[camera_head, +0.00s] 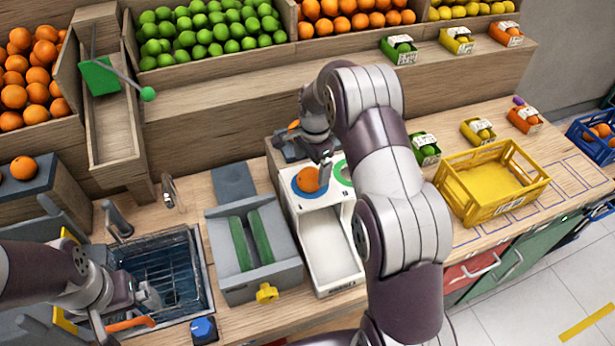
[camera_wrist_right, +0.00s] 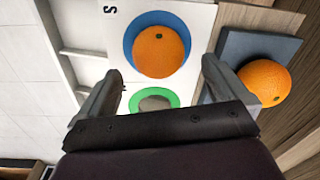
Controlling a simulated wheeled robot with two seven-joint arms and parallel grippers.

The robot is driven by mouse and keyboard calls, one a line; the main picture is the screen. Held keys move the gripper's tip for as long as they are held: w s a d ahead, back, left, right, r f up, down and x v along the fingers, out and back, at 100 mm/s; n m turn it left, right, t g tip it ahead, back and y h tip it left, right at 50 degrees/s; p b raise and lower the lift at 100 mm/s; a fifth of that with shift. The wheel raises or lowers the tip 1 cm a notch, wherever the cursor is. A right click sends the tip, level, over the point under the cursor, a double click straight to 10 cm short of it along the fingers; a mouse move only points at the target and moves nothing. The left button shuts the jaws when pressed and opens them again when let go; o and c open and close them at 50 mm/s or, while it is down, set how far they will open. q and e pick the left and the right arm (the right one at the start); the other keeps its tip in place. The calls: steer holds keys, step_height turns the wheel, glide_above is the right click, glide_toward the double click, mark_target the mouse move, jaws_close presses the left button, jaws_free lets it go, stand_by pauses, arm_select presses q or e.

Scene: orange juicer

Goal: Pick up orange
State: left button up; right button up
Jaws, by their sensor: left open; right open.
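An orange (camera_head: 307,180) sits on the blue ring on top of a white box, partly hidden by my right gripper (camera_head: 322,160). The right wrist view shows this orange (camera_wrist_right: 162,50) just past and between the open, empty fingers of my right gripper (camera_wrist_right: 161,68). A second orange (camera_wrist_right: 265,82) rests on a dark grey block beside the right finger. It shows only as a sliver (camera_head: 294,125) behind my right arm in the head view. Another orange (camera_head: 22,168) sits on a grey block at far left. My left gripper (camera_head: 146,296) is open over the sink.
A green ring (camera_head: 344,172) is beside the blue one. A grey press (camera_head: 252,250) with green bars stands left of the white box (camera_head: 328,245). A yellow crate (camera_head: 490,183) is at right. Fruit bins and a wooden shelf (camera_head: 230,85) line the back.

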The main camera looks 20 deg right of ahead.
mark_target(311, 171)
step_height(311, 171, down, 4)
steer(key=shift+f+p, duration=0.1)
steer(key=shift+p, duration=0.85)
steer(key=shift+w+d+f, duration=0.15)
steer(key=shift+d+f, duration=0.05)
steer(key=shift+f, duration=0.1)
steer(key=shift+a, duration=0.1)
steer(key=shift+c, duration=0.7)
steer(key=shift+a+r, duration=0.1)
steer(key=shift+a, duration=0.05)
steer(key=c, duration=1)
arm_select(q)
steer(key=r, duration=0.2)
steer(key=shift+d+r, duration=0.25)
steer(key=shift+r, duration=0.1)
